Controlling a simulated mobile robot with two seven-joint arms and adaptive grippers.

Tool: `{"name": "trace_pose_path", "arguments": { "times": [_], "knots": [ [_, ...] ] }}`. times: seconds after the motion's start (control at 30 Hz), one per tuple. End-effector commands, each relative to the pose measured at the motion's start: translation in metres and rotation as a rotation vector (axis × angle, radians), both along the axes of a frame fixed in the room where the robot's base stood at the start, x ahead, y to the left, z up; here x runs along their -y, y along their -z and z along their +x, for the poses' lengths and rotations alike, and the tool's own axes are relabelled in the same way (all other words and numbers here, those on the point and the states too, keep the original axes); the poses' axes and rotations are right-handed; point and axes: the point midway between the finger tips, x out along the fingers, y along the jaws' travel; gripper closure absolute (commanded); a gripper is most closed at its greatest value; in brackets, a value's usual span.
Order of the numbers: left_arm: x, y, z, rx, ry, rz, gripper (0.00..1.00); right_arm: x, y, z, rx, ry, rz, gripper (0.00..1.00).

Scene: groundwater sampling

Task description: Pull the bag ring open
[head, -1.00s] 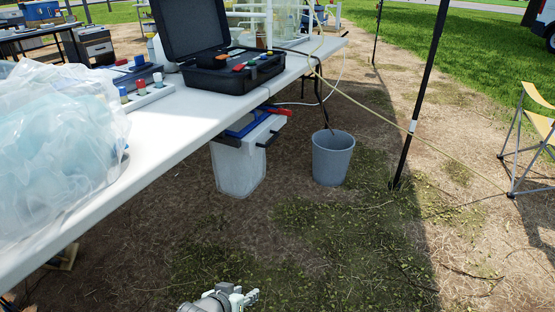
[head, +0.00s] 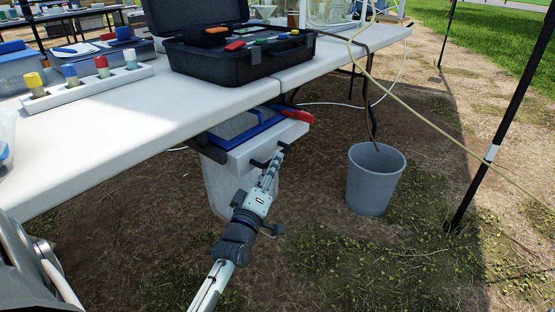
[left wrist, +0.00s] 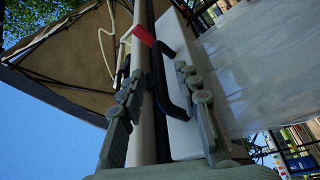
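The bag ring (head: 265,143) is a white-fronted frame under the table edge, with a blue rim and a black handle (head: 259,163). A translucent white bag (head: 214,192) hangs from it. My left gripper (head: 275,163) is at the white front and hides the middle of the handle. In the left wrist view, its two fingers (left wrist: 155,82) are apart, with the black handle (left wrist: 176,72) reaching between them beside the white front (left wrist: 182,137). I cannot tell whether they touch it. The bag (left wrist: 250,65) fills the right of that view. My right gripper is not in view.
The white table (head: 110,137) carries an open black case (head: 240,55) and a rack of capped bottles (head: 90,85). A red lever (head: 297,116) sits beside the ring's rim. A grey bucket (head: 375,180) stands to the right, near a black pole (head: 500,125).

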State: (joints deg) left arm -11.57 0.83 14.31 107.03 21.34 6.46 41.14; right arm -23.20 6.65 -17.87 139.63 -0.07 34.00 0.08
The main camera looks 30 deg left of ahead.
Motion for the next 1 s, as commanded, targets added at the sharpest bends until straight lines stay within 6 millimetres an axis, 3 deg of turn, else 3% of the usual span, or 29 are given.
{"name": "trace_pose_path", "arguments": {
  "times": [0.2, 0.53, 0.8, 1.0],
  "knots": [
    [-0.007, -0.005, 0.024, 0.000, 0.000, 0.001, 0.67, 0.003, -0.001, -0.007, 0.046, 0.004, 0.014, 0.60],
    [-0.008, -0.006, 0.028, -0.002, 0.001, 0.002, 0.67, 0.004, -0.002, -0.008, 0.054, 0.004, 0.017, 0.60],
    [-0.008, -0.006, 0.028, -0.002, 0.001, 0.002, 1.00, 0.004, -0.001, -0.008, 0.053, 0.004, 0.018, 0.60],
    [-0.008, -0.005, 0.028, -0.003, 0.000, 0.001, 1.00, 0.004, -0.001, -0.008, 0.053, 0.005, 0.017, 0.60]
  ]
}}
